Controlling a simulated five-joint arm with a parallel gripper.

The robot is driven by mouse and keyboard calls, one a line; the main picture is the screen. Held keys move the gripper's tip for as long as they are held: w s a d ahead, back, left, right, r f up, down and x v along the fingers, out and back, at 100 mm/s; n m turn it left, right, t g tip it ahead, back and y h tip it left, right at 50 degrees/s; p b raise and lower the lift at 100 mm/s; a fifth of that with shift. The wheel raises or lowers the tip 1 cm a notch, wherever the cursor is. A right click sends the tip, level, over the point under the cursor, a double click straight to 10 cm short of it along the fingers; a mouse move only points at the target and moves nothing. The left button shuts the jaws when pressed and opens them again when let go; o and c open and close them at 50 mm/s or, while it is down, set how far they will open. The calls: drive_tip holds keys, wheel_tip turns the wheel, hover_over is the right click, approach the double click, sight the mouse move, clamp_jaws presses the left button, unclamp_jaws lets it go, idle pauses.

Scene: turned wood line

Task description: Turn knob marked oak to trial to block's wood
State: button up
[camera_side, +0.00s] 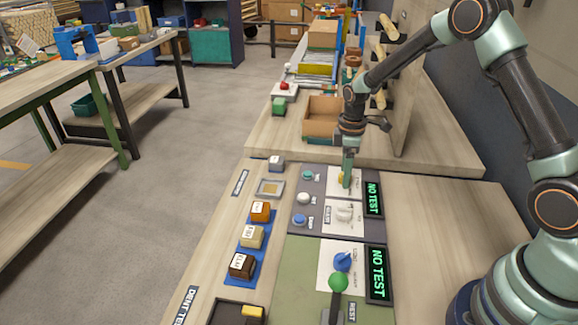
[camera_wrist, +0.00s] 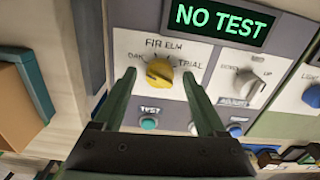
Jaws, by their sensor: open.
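The yellow knob (camera_wrist: 159,72) sits on a white plate in the wrist view, with OAK, FIR, ELM and TRIAL printed around it. I cannot tell surely which mark it points to. My gripper (camera_wrist: 158,77) is open, with one finger on each side of the knob and gaps visible. In the side view my gripper (camera_side: 347,180) hangs over the yellow knob (camera_side: 340,178) and partly hides it. An orange-brown block (camera_side: 261,211), a pale block (camera_side: 252,236) and a dark brown block (camera_side: 242,265) carry labels too small to read surely. An empty-looking square holder (camera_side: 270,187) lies behind them.
A NO TEST display (camera_side: 374,198) stands beside the knob. A white knob (camera_side: 345,214) is close by, and a teal button (camera_wrist: 149,123) lies below the knob plate. A blue knob (camera_side: 342,262) and green-balled lever (camera_side: 337,283) are nearer. A cardboard box (camera_side: 322,118) stands behind.

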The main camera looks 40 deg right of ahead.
drive_tip(key=shift+f, duration=0.1)
clamp_jaws()
drive_tip(key=shift+m, duration=0.4)
drive_tip(key=m, duration=0.3)
drive_tip(key=shift+m, duration=0.4)
drive_tip(key=m, duration=0.4)
drive_tip(key=shift+m, duration=0.3)
drive_tip(key=m, duration=0.4)
drive_tip(key=shift+m, duration=2.2)
